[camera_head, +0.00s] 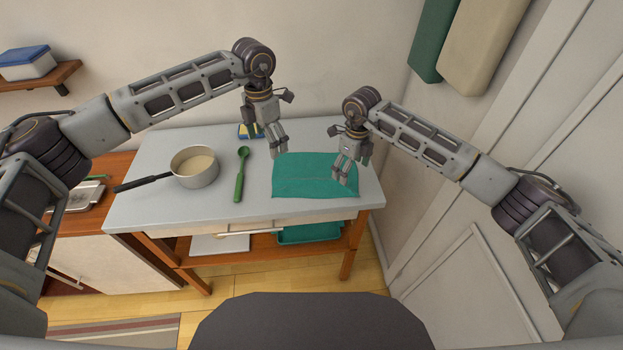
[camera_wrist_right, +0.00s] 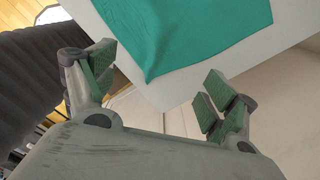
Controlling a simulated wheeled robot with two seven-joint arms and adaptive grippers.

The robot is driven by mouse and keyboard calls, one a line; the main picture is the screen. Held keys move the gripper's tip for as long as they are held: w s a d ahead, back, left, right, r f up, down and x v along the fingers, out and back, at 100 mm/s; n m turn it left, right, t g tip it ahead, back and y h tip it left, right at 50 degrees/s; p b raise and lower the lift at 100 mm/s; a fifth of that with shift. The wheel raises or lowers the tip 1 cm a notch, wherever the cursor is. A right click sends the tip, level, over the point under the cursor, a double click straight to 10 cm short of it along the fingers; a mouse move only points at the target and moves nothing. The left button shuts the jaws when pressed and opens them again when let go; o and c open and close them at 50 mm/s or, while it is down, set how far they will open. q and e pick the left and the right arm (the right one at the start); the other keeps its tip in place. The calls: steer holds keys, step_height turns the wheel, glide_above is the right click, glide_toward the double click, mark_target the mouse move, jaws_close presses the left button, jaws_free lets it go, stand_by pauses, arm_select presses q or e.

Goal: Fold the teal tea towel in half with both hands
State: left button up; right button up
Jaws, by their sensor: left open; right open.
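The teal tea towel (camera_head: 300,182) lies flat on the right part of the grey-white table, with a faint crease across its middle. It also shows in the right wrist view (camera_wrist_right: 180,30), with one corner pointing toward the space between my fingers. My left gripper (camera_head: 276,152) is open and empty above the table, near the towel's far left corner. My right gripper (camera_head: 343,174) is open and empty above the towel's right part, hiding some of it. In the right wrist view its open fingers (camera_wrist_right: 155,85) hold nothing.
A saucepan (camera_head: 195,167) with pale contents and a green spoon (camera_head: 240,175) are left of the towel on the table (camera_head: 150,205). A blue and yellow sponge (camera_head: 250,131) is at the back. A wall stands close on the right. A teal tray (camera_head: 310,233) is on the lower shelf.

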step_height(320, 180, up, 6)
steer(key=shift+f+p, duration=0.25)
steer(key=shift+p, duration=0.9)
step_height(320, 180, up, 12)
stand_by(0.7)
